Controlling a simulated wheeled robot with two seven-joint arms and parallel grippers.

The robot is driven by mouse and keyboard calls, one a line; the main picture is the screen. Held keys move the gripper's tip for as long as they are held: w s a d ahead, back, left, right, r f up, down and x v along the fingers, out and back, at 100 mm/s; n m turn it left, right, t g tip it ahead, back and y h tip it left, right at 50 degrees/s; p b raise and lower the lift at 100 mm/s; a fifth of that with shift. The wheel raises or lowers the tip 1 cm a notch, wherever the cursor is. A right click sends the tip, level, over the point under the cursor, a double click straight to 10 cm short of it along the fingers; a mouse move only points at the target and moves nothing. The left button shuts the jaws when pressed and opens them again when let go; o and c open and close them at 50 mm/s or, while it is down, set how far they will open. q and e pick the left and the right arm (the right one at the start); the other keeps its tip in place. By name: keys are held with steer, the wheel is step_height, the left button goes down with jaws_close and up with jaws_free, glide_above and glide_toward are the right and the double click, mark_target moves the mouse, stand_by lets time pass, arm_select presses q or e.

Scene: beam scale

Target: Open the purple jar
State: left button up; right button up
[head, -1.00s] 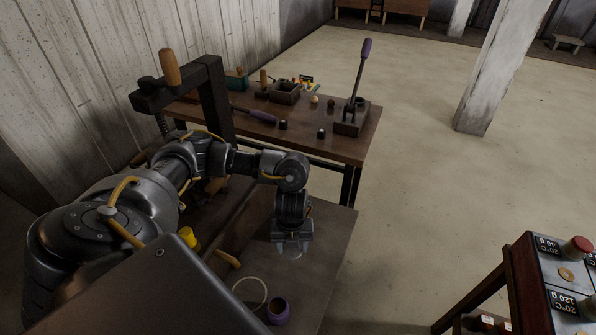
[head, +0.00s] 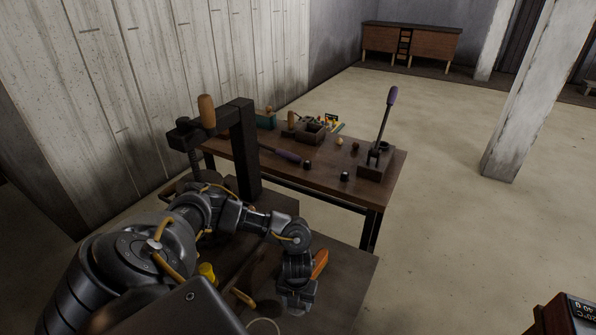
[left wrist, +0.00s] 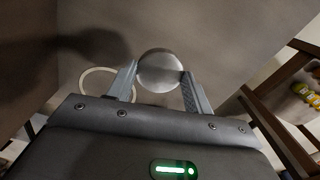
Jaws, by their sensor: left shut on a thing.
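My left gripper (head: 297,306) is above the near wooden bench (head: 345,275) in the head view. In the left wrist view its two fingers (left wrist: 160,82) are shut on a round, shiny silver piece (left wrist: 160,67), which looks like a lid; I cannot tell for certain. The purple jar is not visible in either current view. My right gripper is not in view.
A pale ring (head: 263,325) lies on the near bench, also in the left wrist view (left wrist: 88,82). A yellow item (head: 207,272) and an orange piece (head: 320,262) are close to my arm. A black press (head: 242,150) stands behind it. Another bench (head: 340,190) carries tools.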

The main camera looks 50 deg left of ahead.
arm_select(q)
steer(key=shift+f, duration=1.85)
steer(key=shift+f+b, duration=0.1)
steer(key=shift+b, duration=0.2)
steer(key=o, duration=1.1)
steer(key=shift+r, duration=0.3)
step_height(320, 180, up, 12)
steer(key=shift+f+p, duration=0.15)
steer(key=shift+p, duration=0.75)
